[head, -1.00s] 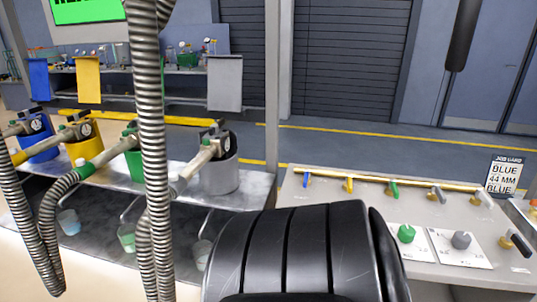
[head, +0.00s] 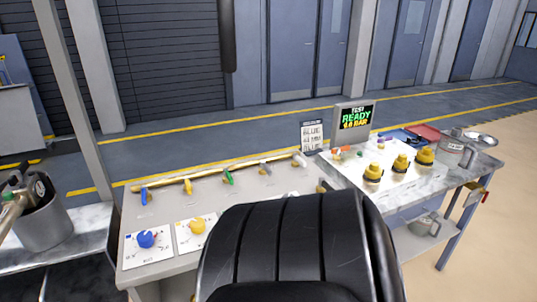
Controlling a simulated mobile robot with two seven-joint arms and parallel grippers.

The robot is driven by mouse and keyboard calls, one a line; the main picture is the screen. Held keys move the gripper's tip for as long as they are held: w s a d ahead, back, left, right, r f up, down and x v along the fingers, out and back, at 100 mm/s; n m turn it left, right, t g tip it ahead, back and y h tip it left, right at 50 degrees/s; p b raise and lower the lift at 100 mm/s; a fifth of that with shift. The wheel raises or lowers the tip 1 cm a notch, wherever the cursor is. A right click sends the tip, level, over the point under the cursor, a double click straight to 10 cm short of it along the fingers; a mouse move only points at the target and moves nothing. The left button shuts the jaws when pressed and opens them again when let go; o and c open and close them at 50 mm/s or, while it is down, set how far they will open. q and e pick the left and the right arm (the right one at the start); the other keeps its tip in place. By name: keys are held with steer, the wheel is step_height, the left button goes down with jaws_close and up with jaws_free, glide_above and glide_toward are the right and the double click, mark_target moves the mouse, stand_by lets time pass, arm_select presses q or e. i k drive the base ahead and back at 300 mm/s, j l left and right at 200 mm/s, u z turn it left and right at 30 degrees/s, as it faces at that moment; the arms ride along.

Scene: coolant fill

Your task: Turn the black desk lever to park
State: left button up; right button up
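The control desk (head: 245,197) stands at the centre of the head view, with a brass rail along its back. A small brass and dark piece (head: 321,186) shows at the desk's right end, just above my black body part. It looks like the top of the black lever, but most of it is hidden and I cannot tell its setting. Along the rail are a blue lever (head: 143,195), a yellow lever (head: 187,186), a green lever (head: 228,177) and greyer ones. Neither of my grippers is in view.
A large black ribbed part of mine covers the desk's front right. A blue knob (head: 147,239) and a yellow knob (head: 197,226) sit at the desk's left. A side table (head: 400,205) with yellow-capped fittings and a screen (head: 355,118) stands right. A grey bucket (head: 42,215) is left.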

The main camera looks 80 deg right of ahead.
mark_target(321, 182)
steer(key=k+z, duration=0.15)
steer(key=z, duration=1.6)
